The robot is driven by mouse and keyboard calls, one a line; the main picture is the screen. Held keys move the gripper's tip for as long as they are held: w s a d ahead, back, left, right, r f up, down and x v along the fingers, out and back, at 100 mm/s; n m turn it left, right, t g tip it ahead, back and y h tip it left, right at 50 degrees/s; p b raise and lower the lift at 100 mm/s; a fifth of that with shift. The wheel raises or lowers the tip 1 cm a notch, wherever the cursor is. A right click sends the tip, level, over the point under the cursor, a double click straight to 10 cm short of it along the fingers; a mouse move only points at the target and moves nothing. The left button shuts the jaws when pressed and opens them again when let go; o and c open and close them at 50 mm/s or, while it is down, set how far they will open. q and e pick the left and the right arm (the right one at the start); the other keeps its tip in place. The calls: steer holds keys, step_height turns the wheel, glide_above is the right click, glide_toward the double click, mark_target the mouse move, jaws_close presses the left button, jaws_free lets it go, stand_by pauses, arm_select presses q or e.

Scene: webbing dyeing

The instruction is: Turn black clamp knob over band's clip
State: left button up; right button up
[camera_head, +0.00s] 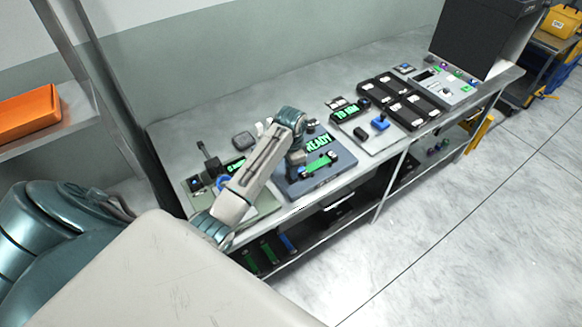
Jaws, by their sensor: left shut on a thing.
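My left gripper (297,159) points down at the left end of a green band (319,165) on the dark blue-grey plate (316,185). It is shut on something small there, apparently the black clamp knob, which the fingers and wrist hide. The band's clip under it is also hidden, and I cannot tell how far the knob is turned. A green READY display (320,142) is lit behind the band. My right gripper is not in view.
Left of my forearm is a greenish plate (262,207) with a blue ring (224,182) and a dark upright lever. To the right are a panel with a blue knob (380,122), black trays (411,111) and a black box (478,40).

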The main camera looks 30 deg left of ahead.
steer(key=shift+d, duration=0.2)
arm_select(q)
steer(key=o, duration=1)
steer(key=shift+w, duration=0.1)
